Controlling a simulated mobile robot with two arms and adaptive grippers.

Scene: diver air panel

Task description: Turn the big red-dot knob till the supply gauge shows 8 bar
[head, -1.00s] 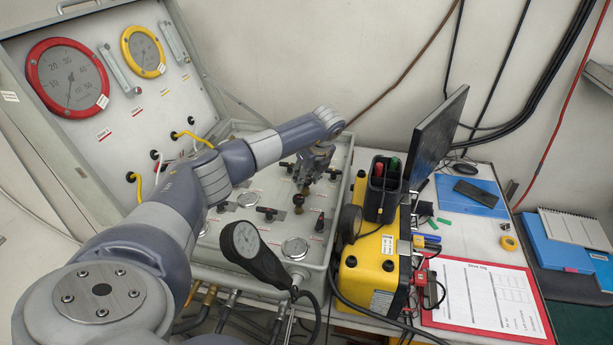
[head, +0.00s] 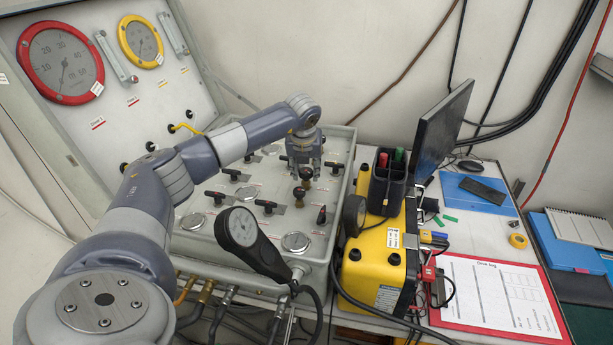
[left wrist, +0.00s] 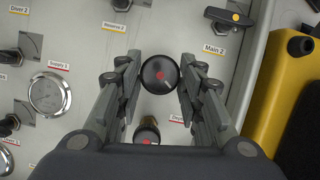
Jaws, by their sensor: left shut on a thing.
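My left gripper (head: 304,163) reaches down over the panel. In the left wrist view its fingers (left wrist: 161,85) stand on both sides of a round black knob with a red dot (left wrist: 160,75), shut on it. The knob also shows under the fingers in the head view (head: 306,173). A smaller-looking red-dot knob (left wrist: 147,130) with a brass base is just nearer, between the finger bases. My right gripper is not in view.
Several black T-handles, such as one (head: 266,205), stand around the knobs. A dark gauge on a stalk (head: 242,227) rises at the panel's front. A yellow case (head: 375,262) stands close to the right. The raised lid carries a red-rimmed gauge (head: 62,62) and a yellow-rimmed one (head: 141,42).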

